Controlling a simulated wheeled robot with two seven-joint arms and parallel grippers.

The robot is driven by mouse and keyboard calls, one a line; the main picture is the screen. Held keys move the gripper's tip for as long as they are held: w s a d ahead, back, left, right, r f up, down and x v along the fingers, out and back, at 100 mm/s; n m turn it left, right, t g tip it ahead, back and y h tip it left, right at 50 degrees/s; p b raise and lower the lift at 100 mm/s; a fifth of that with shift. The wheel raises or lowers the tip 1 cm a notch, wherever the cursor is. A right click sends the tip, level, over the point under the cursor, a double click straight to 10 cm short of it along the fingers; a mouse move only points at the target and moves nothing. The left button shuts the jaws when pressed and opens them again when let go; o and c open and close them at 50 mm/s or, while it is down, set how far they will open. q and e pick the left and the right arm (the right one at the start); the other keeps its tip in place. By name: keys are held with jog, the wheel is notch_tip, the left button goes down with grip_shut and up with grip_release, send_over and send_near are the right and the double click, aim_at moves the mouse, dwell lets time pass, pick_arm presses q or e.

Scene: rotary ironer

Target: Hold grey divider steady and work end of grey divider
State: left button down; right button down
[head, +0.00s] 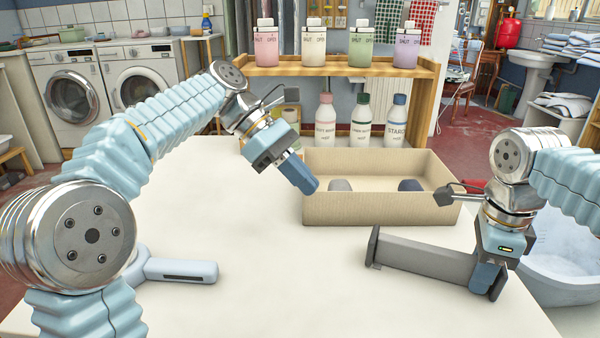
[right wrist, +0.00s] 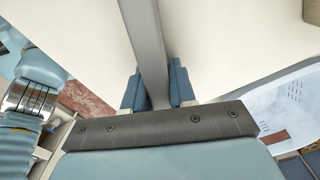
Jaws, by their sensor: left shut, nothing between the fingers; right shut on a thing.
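The grey divider (head: 425,259) is a long bar with a wider plate at each end, lying or held low over the right front of the white table. My right gripper (head: 487,278) is shut on the divider near its right end. In the right wrist view the divider (right wrist: 146,40) runs between the two blue fingers of the right gripper (right wrist: 158,88). My left gripper (head: 312,186) is shut and empty, in the air by the left front corner of the tan box. It is well apart from the divider. Whether the divider touches the table is hard to tell.
A pale blue-grey handled object (head: 180,270) lies at the left front. A wooden shelf (head: 330,70) with several bottles stands behind. The table's middle front is clear.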

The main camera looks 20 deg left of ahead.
dwell(0.3)
jog(key=c, duration=0.8)
grip_release()
jog(key=shift+c, duration=0.2)
jog(key=shift+r, duration=0.1)
